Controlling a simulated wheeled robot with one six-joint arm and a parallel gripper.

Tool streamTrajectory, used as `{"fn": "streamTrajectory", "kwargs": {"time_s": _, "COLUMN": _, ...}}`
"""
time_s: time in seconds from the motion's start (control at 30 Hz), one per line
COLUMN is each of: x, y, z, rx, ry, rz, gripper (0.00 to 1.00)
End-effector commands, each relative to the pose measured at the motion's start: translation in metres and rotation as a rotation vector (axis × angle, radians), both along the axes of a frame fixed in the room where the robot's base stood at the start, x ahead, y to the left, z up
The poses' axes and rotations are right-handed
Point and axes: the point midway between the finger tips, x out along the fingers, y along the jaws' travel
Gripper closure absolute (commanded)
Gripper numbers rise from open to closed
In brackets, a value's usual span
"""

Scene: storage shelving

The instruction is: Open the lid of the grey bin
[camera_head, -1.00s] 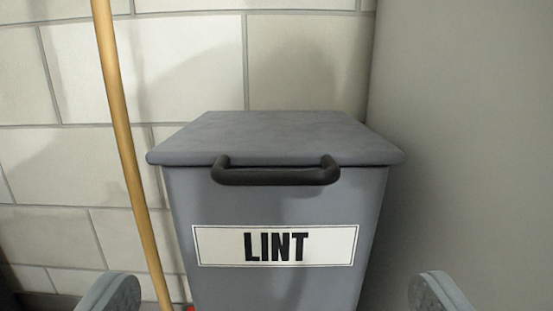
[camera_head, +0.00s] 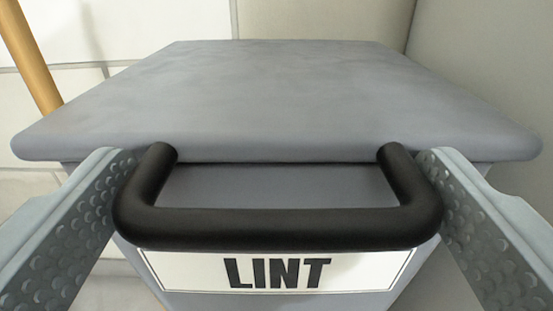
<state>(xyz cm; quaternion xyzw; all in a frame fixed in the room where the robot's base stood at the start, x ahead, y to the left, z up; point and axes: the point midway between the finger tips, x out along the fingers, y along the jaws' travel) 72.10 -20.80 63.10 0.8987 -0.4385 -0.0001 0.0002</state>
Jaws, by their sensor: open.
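The grey bin (camera_head: 270,186) stands straight ahead with its flat grey lid (camera_head: 280,95) down and shut. A black U-shaped handle (camera_head: 278,228) sticks out from the lid's front edge towards me. A white label reading LINT (camera_head: 280,272) is on the bin's front, partly covered by the handle. My gripper (camera_head: 278,185) is open, with one textured finger at each side of the handle. The fingers lie close beside the handle's two ends; I cannot tell whether they touch it. The lower part of the bin is out of view.
A wooden pole (camera_head: 30,58) leans at the left, behind the bin. A pale block wall (camera_head: 130,22) stands behind, and a plain grey wall (camera_head: 480,60) is close on the right.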

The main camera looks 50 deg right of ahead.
Motion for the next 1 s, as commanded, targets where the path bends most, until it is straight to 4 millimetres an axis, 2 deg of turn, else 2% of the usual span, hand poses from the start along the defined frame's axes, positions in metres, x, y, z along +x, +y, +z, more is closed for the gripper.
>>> {"fn": "streamTrajectory", "kwargs": {"time_s": 0.2, "x": 0.0, "y": 0.0, "z": 0.0, "rx": 0.0, "ry": 0.0, "rz": 0.0, "gripper": 0.06}}
{"fn": "streamTrajectory", "kwargs": {"time_s": 0.27, "x": 0.0, "y": 0.0, "z": 0.0, "rx": 0.0, "ry": 0.0, "rz": 0.0, "gripper": 0.16}}
{"fn": "streamTrajectory", "kwargs": {"time_s": 0.5, "x": 0.0, "y": 0.0, "z": 0.0, "rx": 0.0, "ry": 0.0, "rz": 0.0, "gripper": 0.63}}
{"fn": "streamTrajectory", "kwargs": {"time_s": 0.77, "x": 0.0, "y": 0.0, "z": 0.005, "rx": 0.012, "ry": 0.007, "rz": 0.0, "gripper": 0.64}}
{"fn": "streamTrajectory", "kwargs": {"time_s": 1.0, "x": 0.001, "y": -0.001, "z": 0.022, "rx": 0.063, "ry": 0.044, "rz": 0.0, "gripper": 0.64}}
